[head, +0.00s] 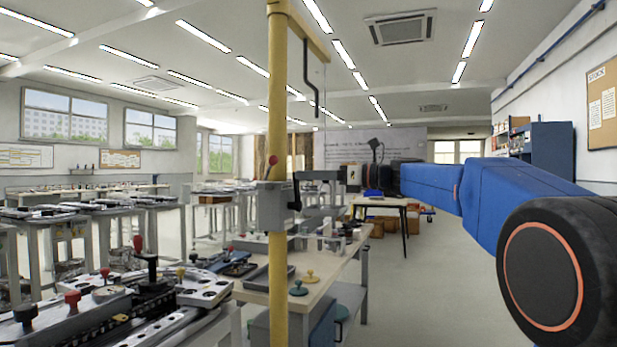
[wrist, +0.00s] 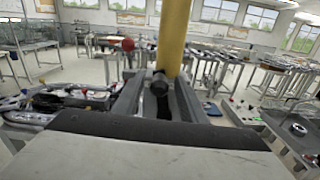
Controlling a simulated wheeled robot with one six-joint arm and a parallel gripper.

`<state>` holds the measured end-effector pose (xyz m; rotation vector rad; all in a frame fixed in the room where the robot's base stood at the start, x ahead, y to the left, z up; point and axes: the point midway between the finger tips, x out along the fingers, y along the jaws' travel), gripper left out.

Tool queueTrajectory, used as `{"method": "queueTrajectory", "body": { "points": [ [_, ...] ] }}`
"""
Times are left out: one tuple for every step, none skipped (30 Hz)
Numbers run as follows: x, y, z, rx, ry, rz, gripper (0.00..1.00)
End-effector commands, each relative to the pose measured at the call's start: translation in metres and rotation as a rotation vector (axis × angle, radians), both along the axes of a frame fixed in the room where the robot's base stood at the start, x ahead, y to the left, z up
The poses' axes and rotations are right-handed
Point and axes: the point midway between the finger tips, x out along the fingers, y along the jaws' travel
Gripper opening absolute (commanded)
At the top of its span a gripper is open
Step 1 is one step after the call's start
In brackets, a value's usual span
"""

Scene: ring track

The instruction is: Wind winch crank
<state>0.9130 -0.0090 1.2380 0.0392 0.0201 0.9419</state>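The winch (head: 271,205) is a grey box fixed to a yellow post (head: 278,110). A red knob (head: 273,160) shows at its top, and a red knob also appears in the wrist view (wrist: 128,44), left of the post. A dark round-ended crank part (wrist: 159,82) shows in front of the post in the wrist view. My gripper (head: 299,192) points left at the winch from the right, at its height. In the wrist view my gripper (wrist: 160,85) has its two grey fingers apart, with the dark part between their tips. Contact is not clear.
A yellow beam (head: 304,32) tops the post, with a bent black rod (head: 311,76) hanging from it. A workbench (head: 318,268) with small knobbed parts stands behind the post. Tables with trays (head: 75,325) fill the left. The floor (head: 430,270) at right is clear.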

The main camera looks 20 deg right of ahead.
Motion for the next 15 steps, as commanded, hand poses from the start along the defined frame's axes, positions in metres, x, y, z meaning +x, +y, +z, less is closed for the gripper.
{"method": "queueTrajectory", "body": {
  "points": [
    [0.0015, 0.0032, 0.0002, 0.0, 0.0, 0.001, 0.38],
    [0.0023, 0.0044, 0.0002, 0.0, 0.0, 0.001, 0.38],
    [0.003, 0.0055, 0.0003, -0.001, -0.001, 0.001, 0.38],
    [0.0034, 0.006, 0.0003, -0.001, -0.001, 0.001, 0.38],
    [0.0037, 0.0064, 0.0004, -0.001, -0.001, 0.001, 0.38],
    [0.0039, 0.0065, 0.0004, -0.001, -0.001, 0.001, 0.38],
    [0.004, 0.0066, 0.0004, -0.001, -0.001, 0.001, 0.38],
    [0.004, 0.0067, 0.0004, -0.001, -0.001, 0.001, 0.38],
    [0.0041, 0.0066, 0.0004, -0.001, -0.001, 0.001, 0.38],
    [0.004, 0.0065, 0.0004, -0.001, -0.001, 0.001, 0.38],
    [0.0041, 0.0064, 0.0004, -0.001, -0.001, 0.001, 0.38],
    [0.0041, 0.0064, 0.0003, -0.001, -0.001, 0.001, 0.38],
    [0.004, 0.0065, 0.0003, -0.001, -0.001, 0.001, 0.36],
    [0.004, 0.0064, 0.0003, -0.001, -0.001, 0.001, 0.29],
    [0.004, 0.0064, 0.0003, -0.001, -0.001, 0.001, 0.19]
  ]
}}
